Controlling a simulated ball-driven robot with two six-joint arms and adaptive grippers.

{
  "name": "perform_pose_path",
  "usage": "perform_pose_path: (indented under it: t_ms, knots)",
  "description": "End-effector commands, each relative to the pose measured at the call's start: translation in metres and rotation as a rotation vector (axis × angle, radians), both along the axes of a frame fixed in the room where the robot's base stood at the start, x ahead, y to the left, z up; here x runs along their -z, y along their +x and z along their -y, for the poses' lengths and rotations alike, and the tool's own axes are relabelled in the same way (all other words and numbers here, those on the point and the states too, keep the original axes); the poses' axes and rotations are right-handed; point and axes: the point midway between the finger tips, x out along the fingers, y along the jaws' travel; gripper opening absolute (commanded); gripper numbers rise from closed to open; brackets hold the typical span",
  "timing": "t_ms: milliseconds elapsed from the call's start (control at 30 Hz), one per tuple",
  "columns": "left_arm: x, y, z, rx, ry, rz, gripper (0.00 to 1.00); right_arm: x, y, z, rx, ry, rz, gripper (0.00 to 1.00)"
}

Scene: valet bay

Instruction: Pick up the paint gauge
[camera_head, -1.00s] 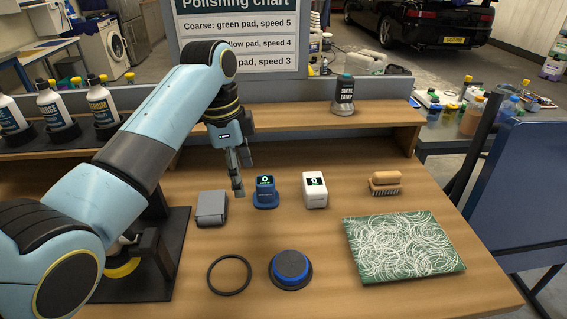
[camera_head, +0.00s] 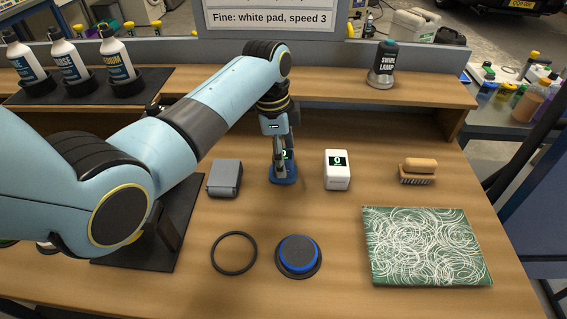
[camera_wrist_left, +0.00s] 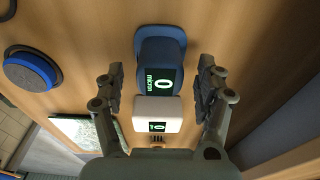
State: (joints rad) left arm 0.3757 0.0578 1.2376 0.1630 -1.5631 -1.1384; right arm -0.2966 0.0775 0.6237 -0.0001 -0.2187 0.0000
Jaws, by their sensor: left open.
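The blue gauge (camera_head: 283,174) stands on the bench behind the fingers of my left gripper (camera_head: 279,160), which hide much of it. In the left wrist view, the blue gauge (camera_wrist_left: 161,54) has a lit screen reading 0 micron. The fingers of my left gripper (camera_wrist_left: 155,84) are wide apart there, one toward each side of the gauge, with gaps and nothing held. A white meter (camera_head: 337,170) with a green 0 stands just right of the blue gauge. My right gripper is in neither view.
A grey case (camera_head: 225,178) lies left of the gauge. A black ring (camera_head: 234,233) and a blue-topped round pad (camera_head: 298,255) lie in front. A brush (camera_head: 417,171) and a green patterned panel (camera_head: 425,247) are at right. A raised shelf (camera_head: 330,94) runs behind.

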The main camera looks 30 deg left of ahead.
Motion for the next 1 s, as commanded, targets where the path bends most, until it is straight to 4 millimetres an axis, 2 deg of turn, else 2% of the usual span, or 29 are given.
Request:
perform_pose_path:
  t_ms: [133,367,467,867,1000]
  knots:
    - [0.016,0.001,0.002,0.0,-0.001,0.0,0.72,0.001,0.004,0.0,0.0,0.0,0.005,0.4]
    - [0.019,0.002,0.002,0.0,0.0,0.002,0.72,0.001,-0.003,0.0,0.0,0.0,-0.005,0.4]
    - [0.019,0.001,0.002,0.0,0.0,0.002,0.61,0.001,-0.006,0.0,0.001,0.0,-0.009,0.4]
    - [0.019,0.001,0.002,0.0,0.0,0.001,0.09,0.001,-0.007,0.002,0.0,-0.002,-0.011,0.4]
    - [0.019,0.001,0.002,0.0,0.0,0.002,0.09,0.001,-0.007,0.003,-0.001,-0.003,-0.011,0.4]
